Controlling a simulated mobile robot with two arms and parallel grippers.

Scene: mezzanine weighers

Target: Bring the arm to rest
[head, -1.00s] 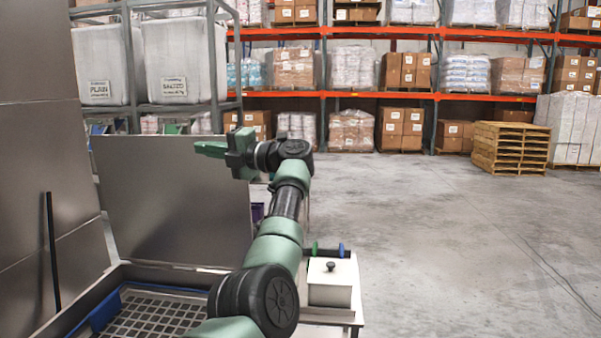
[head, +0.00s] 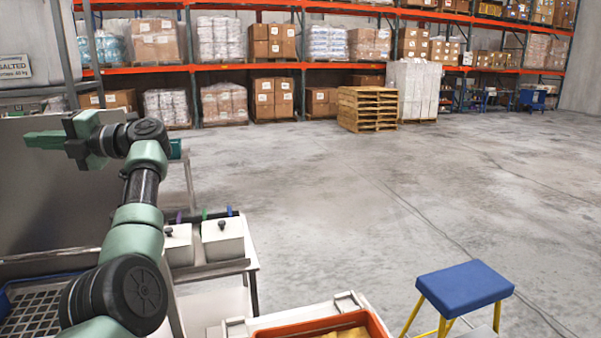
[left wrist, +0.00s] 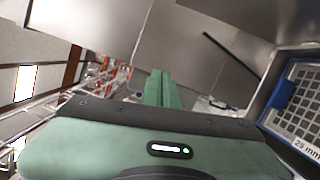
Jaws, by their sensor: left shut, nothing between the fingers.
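My left arm comes in from the left in the head view, raised and bent. Its gripper (head: 44,140) points left in front of a grey metal panel (head: 40,205). The fingers are shut together with nothing between them. In the left wrist view the green fingers (left wrist: 161,88) also show closed side by side and empty, apart from the metal panels. My right gripper is not in view.
A sieve tray (head: 30,318) lies below the arm. A side table holds white lidded boxes (head: 222,240). An orange-rimmed bin (head: 385,328) and a blue-topped stool (head: 465,287) stand at front. Stacked pallets (head: 367,108) stand far back. The middle floor is open.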

